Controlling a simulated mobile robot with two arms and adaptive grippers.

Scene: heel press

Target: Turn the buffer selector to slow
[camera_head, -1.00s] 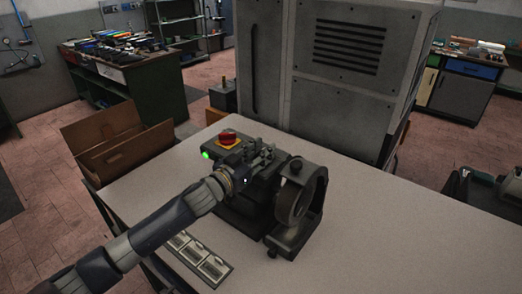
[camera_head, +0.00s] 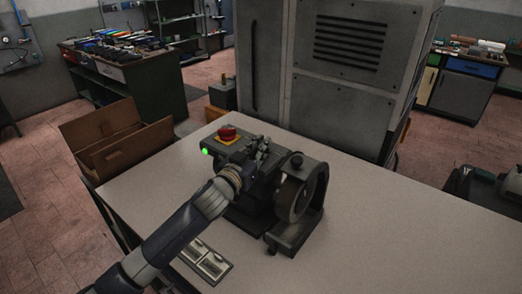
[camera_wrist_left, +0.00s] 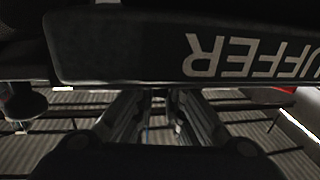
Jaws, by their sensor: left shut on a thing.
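The buffing machine (camera_head: 245,205) stands on the pale bench, with a dark round wheel (camera_head: 297,198) on its right side. A red button on a yellow plate (camera_head: 228,134) and a lit green lamp (camera_head: 205,152) are on its top. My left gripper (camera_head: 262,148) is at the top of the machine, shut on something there. The buffer selector is hidden behind my gripper and wrist, so its setting cannot be read. In the left wrist view, my fingers (camera_wrist_left: 153,108) reach under a dark plate with upside-down letters (camera_wrist_left: 250,57), partly cut off, reading "UFFER". My right gripper is out of view.
Flat cards (camera_head: 207,262) lie on the bench (camera_head: 400,220) in front of the machine. A brown open box (camera_head: 122,150) is at the left edge. A tall grey cabinet (camera_head: 340,90) stands behind. The bench's right side is clear.

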